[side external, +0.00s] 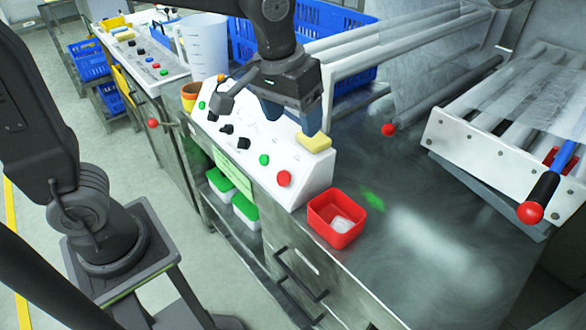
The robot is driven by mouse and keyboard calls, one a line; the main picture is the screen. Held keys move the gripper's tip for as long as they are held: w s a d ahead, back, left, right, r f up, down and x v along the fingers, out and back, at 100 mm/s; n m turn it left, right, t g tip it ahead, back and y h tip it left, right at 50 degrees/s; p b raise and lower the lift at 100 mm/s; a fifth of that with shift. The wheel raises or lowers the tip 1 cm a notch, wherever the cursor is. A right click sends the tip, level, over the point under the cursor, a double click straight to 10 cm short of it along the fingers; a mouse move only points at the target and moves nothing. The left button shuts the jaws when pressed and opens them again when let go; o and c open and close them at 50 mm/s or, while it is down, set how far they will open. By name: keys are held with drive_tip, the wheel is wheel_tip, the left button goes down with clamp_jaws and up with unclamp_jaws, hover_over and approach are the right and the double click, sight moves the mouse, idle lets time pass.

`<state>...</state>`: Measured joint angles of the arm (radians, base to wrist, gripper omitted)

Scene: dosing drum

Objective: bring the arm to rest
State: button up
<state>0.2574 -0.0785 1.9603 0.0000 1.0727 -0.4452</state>
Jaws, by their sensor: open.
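My gripper (291,118) hangs over the white sloped control panel (262,143) in the side external view. Its two bluish fingers are apart with nothing seen between them. The right fingertip is just above or beside a yellow block (314,143) at the panel's top edge; I cannot tell whether they touch. My arm reaches in from the top of the picture.
A red open box (337,218) with something whitish inside stands on the steel worktop (430,262). A clear jug (204,45) and a yellow-orange pot (190,95) stand behind the panel. The front worktop is mostly clear.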

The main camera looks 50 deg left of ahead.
drive_tip(key=s+a+m+t, duration=0.2)
drive_tip(key=s+a, duration=0.6)
drive_tip(key=s, duration=0.4)
drive_tip(key=shift+a+f+t+y, duration=0.3)
drive_tip(key=shift+a+f+t, duration=0.15)
drive_tip(key=shift+t, duration=0.25)
